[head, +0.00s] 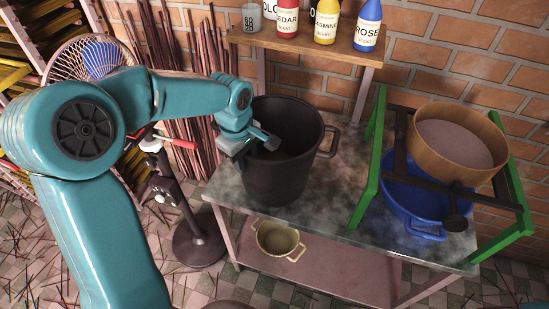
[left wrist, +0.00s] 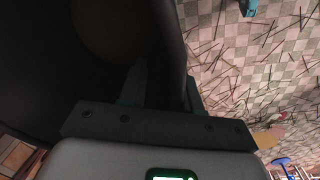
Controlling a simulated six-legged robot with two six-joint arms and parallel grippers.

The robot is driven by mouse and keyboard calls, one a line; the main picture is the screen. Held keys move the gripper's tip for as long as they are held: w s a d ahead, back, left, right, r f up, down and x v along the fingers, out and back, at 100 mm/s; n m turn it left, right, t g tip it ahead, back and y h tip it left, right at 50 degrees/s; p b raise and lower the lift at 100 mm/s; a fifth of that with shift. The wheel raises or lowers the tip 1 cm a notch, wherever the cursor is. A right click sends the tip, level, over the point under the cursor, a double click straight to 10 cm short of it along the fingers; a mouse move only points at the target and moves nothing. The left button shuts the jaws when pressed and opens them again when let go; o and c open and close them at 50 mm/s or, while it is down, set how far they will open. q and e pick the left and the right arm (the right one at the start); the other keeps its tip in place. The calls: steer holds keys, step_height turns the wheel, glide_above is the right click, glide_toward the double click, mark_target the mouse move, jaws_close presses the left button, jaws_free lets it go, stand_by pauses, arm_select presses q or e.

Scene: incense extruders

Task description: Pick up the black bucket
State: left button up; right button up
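The black bucket (head: 275,175) stands upright on the metal table (head: 337,205), at its left end, with its mouth up. A loop handle shows on its right side. My left gripper (head: 266,143) is at the near left part of the bucket's rim, reaching down at the mouth. In the left wrist view the bucket's dark wall (left wrist: 171,45) runs between the two fingers of the left gripper (left wrist: 163,88), one inside and one outside. That view is too dark to tell whether the fingers press on the wall. My right gripper is not in view.
A blue tub (head: 410,205) sits under a green frame (head: 368,160) holding a wooden sieve (head: 455,120) on the right. A small beige pot (head: 277,240) is on the lower shelf. A wall shelf (head: 305,44) with scent bottles is behind. A dark stand (head: 198,245) is left of the table.

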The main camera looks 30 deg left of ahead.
arm_select(q)
steer(key=shift+f, duration=0.2)
stand_by(0.3)
jaws_close()
stand_by(1.4)
